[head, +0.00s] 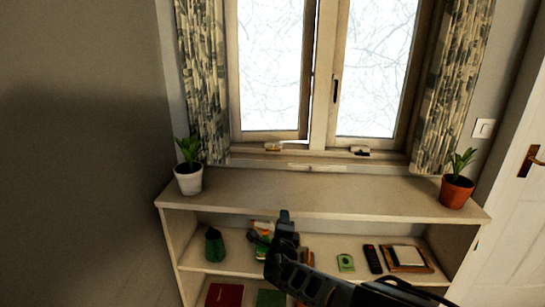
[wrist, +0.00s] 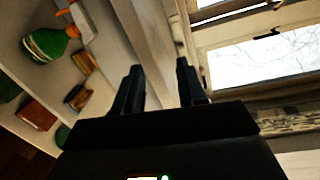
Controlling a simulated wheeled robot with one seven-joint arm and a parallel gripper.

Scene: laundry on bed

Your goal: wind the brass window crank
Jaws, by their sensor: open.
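The window (head: 322,75) stands above a shelf unit. A small brass-coloured fitting (head: 274,147), which looks like the crank, sits at the foot of the left pane. A darker fitting (head: 360,151) sits at the foot of the right pane. My gripper (head: 284,217) is in front of the shelf unit, below and apart from both fittings. In the wrist view my gripper (wrist: 158,68) is open, with nothing between its fingers. The window frame shows tilted at the upper right there; I cannot clearly make out the crank in that view.
The shelf top (head: 330,190) is clear between a white-potted plant (head: 188,178) and a terracotta-potted plant (head: 457,190). A green spray bottle (wrist: 50,43), books and small items fill the shelves below. Curtains (head: 203,80) hang at both sides of the window.

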